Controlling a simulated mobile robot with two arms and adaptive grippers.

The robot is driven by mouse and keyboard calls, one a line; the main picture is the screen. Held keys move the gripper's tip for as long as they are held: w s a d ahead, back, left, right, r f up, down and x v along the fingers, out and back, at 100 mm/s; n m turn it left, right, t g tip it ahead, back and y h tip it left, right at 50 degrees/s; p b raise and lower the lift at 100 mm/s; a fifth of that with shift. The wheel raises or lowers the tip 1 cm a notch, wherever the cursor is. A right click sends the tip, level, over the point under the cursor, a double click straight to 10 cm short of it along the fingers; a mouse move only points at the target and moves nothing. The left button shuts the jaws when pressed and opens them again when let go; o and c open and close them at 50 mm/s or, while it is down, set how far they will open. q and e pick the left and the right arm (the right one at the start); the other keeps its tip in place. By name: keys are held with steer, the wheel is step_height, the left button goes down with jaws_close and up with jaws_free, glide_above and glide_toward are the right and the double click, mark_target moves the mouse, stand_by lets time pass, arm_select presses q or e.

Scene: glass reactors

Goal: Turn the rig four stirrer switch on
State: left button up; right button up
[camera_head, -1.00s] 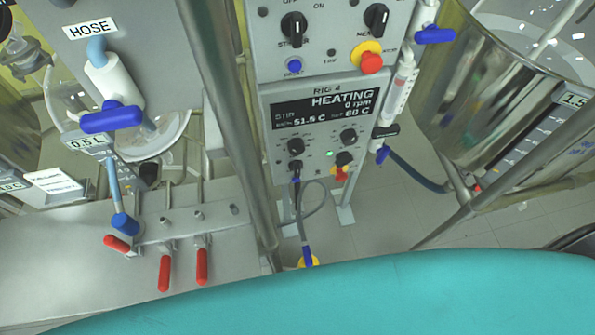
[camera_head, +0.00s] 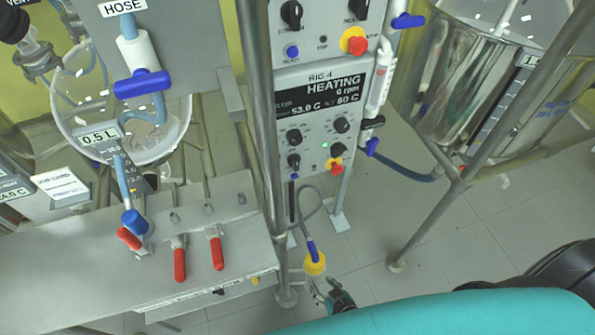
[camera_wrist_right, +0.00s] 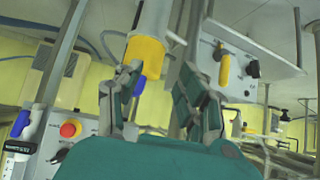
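The rig 4 control box (camera_head: 318,100) stands in the upper middle of the head view. Its display (camera_head: 350,88) reads HEATING, 0 rpm. A black knob (camera_head: 291,14), whose label is only partly legible but seems to be the stirrer's, is on the panel above the display; a second black knob (camera_head: 357,8) is to its right. Several smaller black knobs sit below the display. My right gripper (camera_head: 327,293) is low in the head view, well below the box. In the right wrist view its fingers (camera_wrist_right: 160,98) are apart with nothing held; a yellow part (camera_wrist_right: 145,53) shows beyond them. My left gripper is not in view.
A steel post (camera_head: 262,130) runs close left of the box. Red emergency-type buttons (camera_head: 353,40) are on the box. A yellow-ended cable (camera_head: 315,263) hangs beneath it. Red-handled valves (camera_head: 179,262) and a glass vessel (camera_head: 165,125) are left; a steel vessel (camera_head: 455,75) is right.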

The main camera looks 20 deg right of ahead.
steer(key=w+r+t+b, duration=0.2)
steer(key=w+r+t, duration=0.2)
steer(key=w+r, duration=0.35)
steer(key=m+t+h+b, duration=0.1)
steer(key=t, duration=0.4)
glide_toward(297, 164)
steer(key=s, duration=0.8)
steer(key=w, duration=1.6)
steer(key=shift+a+r, duration=0.1)
steer(key=shift+r, duration=0.15)
steer(key=shift+w, duration=0.55)
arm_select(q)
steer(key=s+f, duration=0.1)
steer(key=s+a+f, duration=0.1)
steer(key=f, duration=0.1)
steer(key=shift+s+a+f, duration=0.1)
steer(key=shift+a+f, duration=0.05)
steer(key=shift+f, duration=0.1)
arm_select(e)
jaws_close()
